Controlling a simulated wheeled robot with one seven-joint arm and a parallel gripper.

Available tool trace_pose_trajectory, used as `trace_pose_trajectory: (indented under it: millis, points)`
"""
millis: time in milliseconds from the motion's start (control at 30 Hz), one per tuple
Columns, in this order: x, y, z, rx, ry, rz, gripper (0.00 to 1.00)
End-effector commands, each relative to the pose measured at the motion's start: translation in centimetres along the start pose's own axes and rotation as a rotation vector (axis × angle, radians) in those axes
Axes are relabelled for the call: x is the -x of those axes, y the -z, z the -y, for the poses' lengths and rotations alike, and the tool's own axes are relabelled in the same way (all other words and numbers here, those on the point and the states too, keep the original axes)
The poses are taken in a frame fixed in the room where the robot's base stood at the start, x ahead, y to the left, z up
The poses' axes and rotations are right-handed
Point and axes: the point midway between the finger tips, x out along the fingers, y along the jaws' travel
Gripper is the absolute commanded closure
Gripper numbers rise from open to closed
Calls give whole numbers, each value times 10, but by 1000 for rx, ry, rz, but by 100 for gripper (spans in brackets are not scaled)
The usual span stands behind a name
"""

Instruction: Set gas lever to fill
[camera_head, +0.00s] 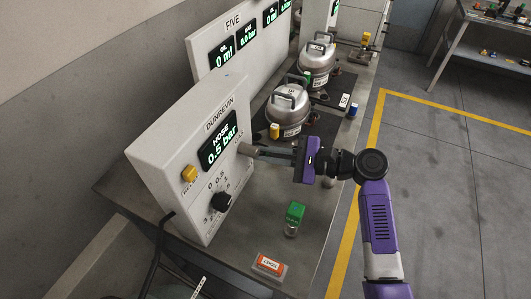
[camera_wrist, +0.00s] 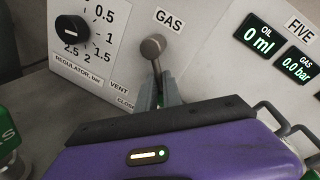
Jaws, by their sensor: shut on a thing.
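The gas lever (camera_wrist: 153,47) is a grey round-ended handle on the side of the white Dunrevin box, under the label GAS. In the wrist view its stem runs down between my fingers. My gripper (camera_wrist: 167,96) is shut on the lever. In the head view my gripper (camera_head: 260,152) reaches in from the right to the box's side, and the lever is mostly hidden by the fingers. The words VENT and CLOSE, the latter partly cut off, show left of the fingers. No FILL mark shows. The white box (camera_head: 172,135) reads HOSE 0.5 bar.
A regulator knob (camera_head: 221,201) and yellow button (camera_head: 189,173) are on the box front. A green-capped bottle (camera_head: 294,216) and orange-labelled block (camera_head: 269,267) stand near the bench's front. Two silver compressors (camera_head: 288,112) stand behind my gripper. The floor right of the bench is clear.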

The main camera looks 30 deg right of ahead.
Motion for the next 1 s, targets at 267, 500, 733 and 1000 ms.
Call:
trace_pose_trajectory:
  millis: [267,500,733,1000]
  points:
    - [2,7,-4,-3,-3,-16,100]
    - [2,6,-2,-2,-1,-15,69]
    - [1,4,-1,1,0,-10,69]
    - [25,4,0,2,4,-11,69]
